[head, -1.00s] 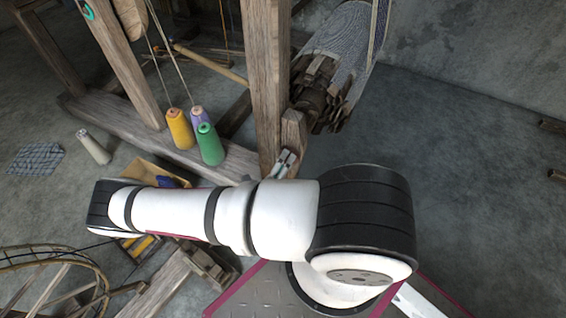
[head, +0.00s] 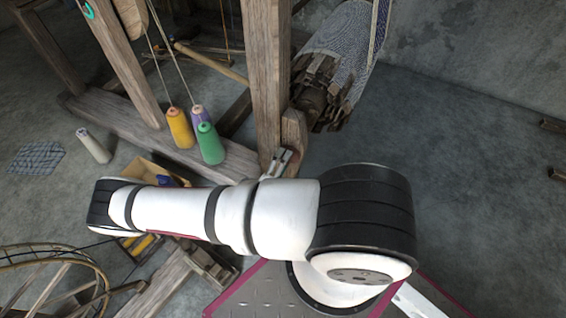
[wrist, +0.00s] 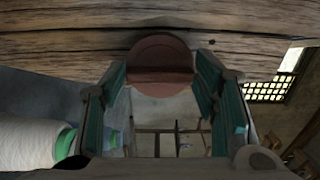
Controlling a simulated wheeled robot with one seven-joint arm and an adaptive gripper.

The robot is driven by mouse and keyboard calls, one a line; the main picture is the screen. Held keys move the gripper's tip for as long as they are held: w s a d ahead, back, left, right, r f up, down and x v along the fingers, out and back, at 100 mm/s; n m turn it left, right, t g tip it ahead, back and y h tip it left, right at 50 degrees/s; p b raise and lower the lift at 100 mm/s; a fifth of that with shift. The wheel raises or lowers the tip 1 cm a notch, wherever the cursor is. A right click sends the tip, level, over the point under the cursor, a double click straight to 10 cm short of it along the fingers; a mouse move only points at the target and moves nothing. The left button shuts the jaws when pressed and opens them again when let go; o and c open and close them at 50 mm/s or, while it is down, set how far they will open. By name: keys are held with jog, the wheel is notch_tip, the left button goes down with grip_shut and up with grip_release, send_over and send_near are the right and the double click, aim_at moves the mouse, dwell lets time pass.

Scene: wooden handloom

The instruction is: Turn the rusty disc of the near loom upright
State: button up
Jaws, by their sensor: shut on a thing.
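The rusty disc (wrist: 161,58) is round and reddish-brown, in front of a wooden beam in the wrist view. A darker band crosses its lower part, level in that picture. My gripper (wrist: 160,78) has one dark green-padded finger at each side of the disc, and is shut on it. The exact contact is hard to see. In the head view my gripper (head: 280,163) is at the lower end of the loom's upright post (head: 266,80). The disc cannot be made out there.
A cloth-wound roller with wooden pegs (head: 322,88) lies just behind the post. Yellow (head: 180,128) and green (head: 209,144) yarn cones stand on the loom's low beam (head: 120,118). A round wooden frame (head: 50,262) is at lower left.

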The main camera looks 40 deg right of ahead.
jog(key=o, duration=1.2)
jog(key=shift+c, duration=0.2)
jog(key=v, duration=1.2)
jog(key=shift+r, duration=0.1)
